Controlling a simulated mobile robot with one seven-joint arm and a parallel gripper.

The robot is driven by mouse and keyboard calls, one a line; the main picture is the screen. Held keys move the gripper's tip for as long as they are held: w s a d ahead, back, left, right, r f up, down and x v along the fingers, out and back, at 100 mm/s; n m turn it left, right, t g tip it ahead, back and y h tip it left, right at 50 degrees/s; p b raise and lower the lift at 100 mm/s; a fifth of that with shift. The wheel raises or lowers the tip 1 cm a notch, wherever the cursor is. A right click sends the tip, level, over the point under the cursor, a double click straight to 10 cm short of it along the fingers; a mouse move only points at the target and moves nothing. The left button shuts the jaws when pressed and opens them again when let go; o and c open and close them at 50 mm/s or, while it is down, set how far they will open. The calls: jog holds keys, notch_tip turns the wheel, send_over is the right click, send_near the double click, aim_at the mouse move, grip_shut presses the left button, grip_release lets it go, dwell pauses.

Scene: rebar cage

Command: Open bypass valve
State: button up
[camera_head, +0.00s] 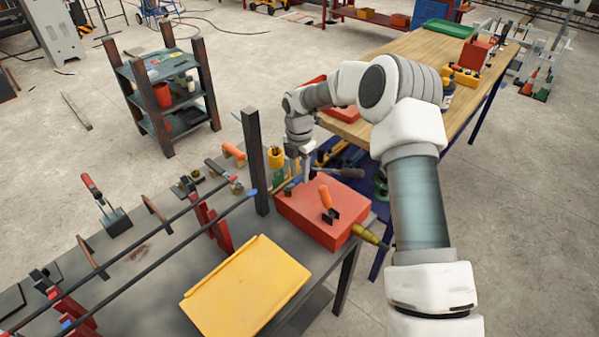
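A red box (300,213) sits at the right end of the dark metal bench. An orange handle with a dark base (327,201) stands on its top, and a yellow-green fitting (366,235) sticks out of its right side. I cannot tell for sure which part is the bypass valve. My gripper (304,178) points down at the back edge of the red box, behind and left of the orange handle and apart from it. A dark tool-like object (340,172) lies just right of my gripper. The fingers are too small to read.
A dark upright post (255,165) stands just left of my gripper. Long dark rods (165,238) run along the bench, with clamps and hand tools. A yellow folder (245,290) lies in front. A wooden table (420,50) stands behind my arm, and a shelf cart (165,90) at back left.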

aim_at(299, 178)
jog(key=shift+o, duration=0.6)
notch_tip(299, 178, up, 17)
jog(key=shift+r, duration=0.2)
jog(key=shift+r, duration=0.1)
jog(key=s+d+r+m+t+h, duration=0.1)
jog(key=s+d+r+m, duration=0.2)
jog(key=s+r+m, duration=0.4)
jog(key=s+d+r+m+t, duration=0.25)
jog(key=s+r+m, duration=0.35)
jog(key=s, duration=0.4)
jog(key=s+d+f+m+t, duration=0.1)
jog(key=s+d+m, duration=0.1)
jog(key=s+m, duration=0.5)
jog(key=s+d+f+m+t+y, duration=0.1)
jog(key=s+d+m, duration=0.2)
jog(key=s+m, duration=0.4)
jog(key=s, duration=0.5)
jog(key=shift+f, duration=0.2)
